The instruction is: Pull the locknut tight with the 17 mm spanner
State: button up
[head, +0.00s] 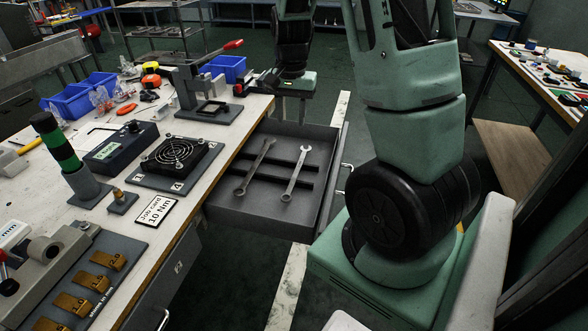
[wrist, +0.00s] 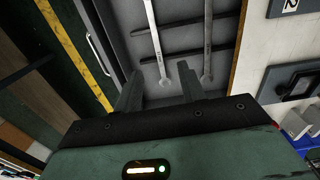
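Two steel spanners lie side by side in the open drawer (head: 255,213), across its dark dividers. The left spanner (head: 255,167) and right spanner (head: 296,173) show in the head view; size marks are unreadable, so I cannot tell which is 17 mm. In the wrist view the spanners (wrist: 155,38) (wrist: 208,40) run up from near my fingers. My gripper (wrist: 160,86) is open and empty above the drawer's far end, its fingers apart from the spanners. A small brass-coloured fitting (head: 118,195) stands on a block on the bench; I cannot make out a locknut.
The bench (head: 205,190) carries a job card (head: 155,212) reading 10 Nm, a fan unit (head: 178,155), a press with a red handle (head: 233,45), blue bins (head: 70,102) and marked brown blocks (head: 90,283). The drawer handle (head: 347,178) sticks out on the right. Another table (head: 545,80) stands at right.

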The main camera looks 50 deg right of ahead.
jog(key=d+f, duration=0.1)
jog(key=d, duration=0.1)
jog(key=b, duration=0.2)
send_over(296, 172)
notch_tip(296, 172, down, 12)
jog(key=shift+w+a+r, duration=0.1)
jog(key=shift+a+r, duration=0.05)
jog(key=shift+r, duration=0.1)
jog(key=shift+s+f+b, duration=0.2)
jog(key=shift+f+b, duration=0.3)
jog(key=shift+f, duration=2.15)
grip_shut()
